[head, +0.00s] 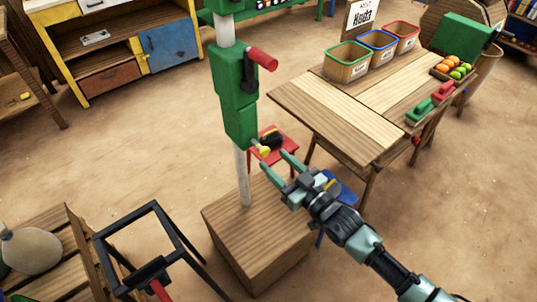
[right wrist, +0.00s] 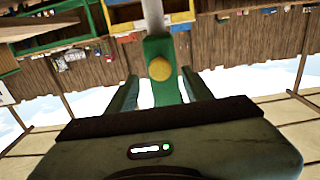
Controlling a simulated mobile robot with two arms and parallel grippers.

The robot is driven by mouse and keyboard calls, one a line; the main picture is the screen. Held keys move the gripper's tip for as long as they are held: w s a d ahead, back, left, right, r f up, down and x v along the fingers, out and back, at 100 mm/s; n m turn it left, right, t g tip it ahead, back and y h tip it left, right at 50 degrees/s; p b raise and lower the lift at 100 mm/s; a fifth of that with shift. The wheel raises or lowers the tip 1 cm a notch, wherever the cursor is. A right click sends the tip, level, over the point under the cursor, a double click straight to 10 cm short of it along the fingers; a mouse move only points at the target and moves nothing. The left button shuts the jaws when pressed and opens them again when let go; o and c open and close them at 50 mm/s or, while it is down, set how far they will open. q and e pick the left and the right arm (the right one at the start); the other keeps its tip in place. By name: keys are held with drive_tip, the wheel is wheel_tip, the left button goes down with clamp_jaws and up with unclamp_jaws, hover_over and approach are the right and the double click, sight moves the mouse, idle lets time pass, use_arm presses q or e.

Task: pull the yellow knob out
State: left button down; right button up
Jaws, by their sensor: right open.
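The yellow knob (head: 264,150) sticks out low on the green block (head: 238,110) that sits on a pale upright pole (head: 243,180). My right gripper (head: 275,161) is open and empty, with its fingertips close to the knob. In the right wrist view the round knob (right wrist: 160,69) shows face-on, between the two spread fingers (right wrist: 161,85) and apart from both. How far the fingertips reach along the knob is hard to tell. My left gripper is not in view.
A red handle (head: 262,59) juts from the green block above. The pole stands at a wooden box (head: 262,235). A wooden table (head: 335,115) with bins stands to the right, a small red stool (head: 285,155) behind the gripper. A dark frame (head: 135,225) stands lower left.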

drive_tip(key=shift+v, duration=1.5)
drive_tip(key=d+f+m+g+h, duration=0.15)
drive_tip(key=d+f, duration=0.25)
drive_tip(key=f, duration=0.5)
drive_tip(key=d+f+m+g+h, duration=0.1)
drive_tip(key=d+f+h, duration=0.2)
drive_tip(key=f, duration=0.5)
drive_tip(key=s+d+f+m+g+h, duration=0.1)
drive_tip(key=s+d+f+h, duration=0.15)
drive_tip(key=s+f, duration=0.4)
drive_tip(key=s+d+f+g+h, duration=0.1)
drive_tip(key=s+d+f+g, duration=0.2)
drive_tip(key=f, duration=0.6)
drive_tip(key=s+d+f+g+h, duration=0.1)
drive_tip(key=s+f+g, duration=0.1)
drive_tip(key=s+f, duration=0.4)
drive_tip(key=s+d+f+m+g, duration=0.1)
drive_tip(key=s+f, duration=0.4)
drive_tip(key=s, duration=1.2)
drive_tip(key=s+d+f+g+h, duration=0.1)
drive_tip(key=s+f+g, duration=0.3)
drive_tip(key=s, duration=0.8)
wheel_tip(320, 180, down, 3)
drive_tip(key=shift+d+r+h+p, duration=0.2)
drive_tip(key=shift+d+h+p, duration=0.15)
drive_tip(key=shift+d, duration=0.35)
drive_tip(key=shift+w, duration=0.1)
